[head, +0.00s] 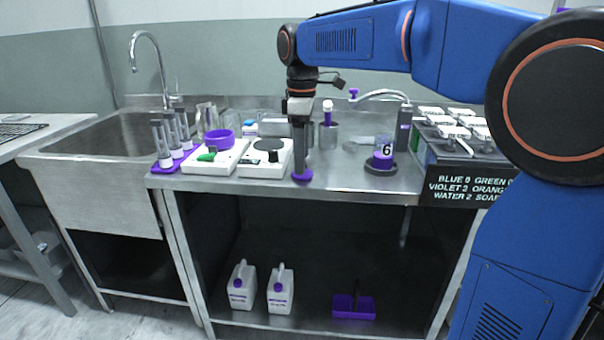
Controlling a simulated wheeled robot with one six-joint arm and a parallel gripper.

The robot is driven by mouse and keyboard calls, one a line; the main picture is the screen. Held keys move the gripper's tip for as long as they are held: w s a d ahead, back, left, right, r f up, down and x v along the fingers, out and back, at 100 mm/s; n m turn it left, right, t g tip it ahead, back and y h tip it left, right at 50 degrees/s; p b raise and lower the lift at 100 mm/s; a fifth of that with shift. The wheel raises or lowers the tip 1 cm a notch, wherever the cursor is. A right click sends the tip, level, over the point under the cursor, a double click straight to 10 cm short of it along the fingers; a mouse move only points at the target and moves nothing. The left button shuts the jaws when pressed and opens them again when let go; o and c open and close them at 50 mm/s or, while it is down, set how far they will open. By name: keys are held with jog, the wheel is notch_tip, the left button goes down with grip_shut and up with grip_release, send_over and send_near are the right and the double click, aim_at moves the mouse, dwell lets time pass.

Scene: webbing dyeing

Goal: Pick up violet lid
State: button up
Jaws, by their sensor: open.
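My gripper (302,172) points straight down over the middle of the steel counter, near its front edge. Its jaws are seen edge-on and are open. A violet piece shows at its lower end; I cannot tell whether it is part of the fingertips or a separate thing. Several lids with white labels (457,132) cover the compartments of a dark bath unit at the right end. The labels are too small to read, so I cannot tell which lid is the violet one. My gripper is well left of these lids. My arm hides part of the unit's right side.
A black sign (462,185) fronts the unit. Two white devices (265,158), a violet ring (219,139) and a tube rack (168,165) stand left, beside the sink (98,150).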

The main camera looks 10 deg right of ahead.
jog(key=shift+f, duration=1.5)
jog(key=c, duration=1.1)
jog(key=shift+r, duration=0.1)
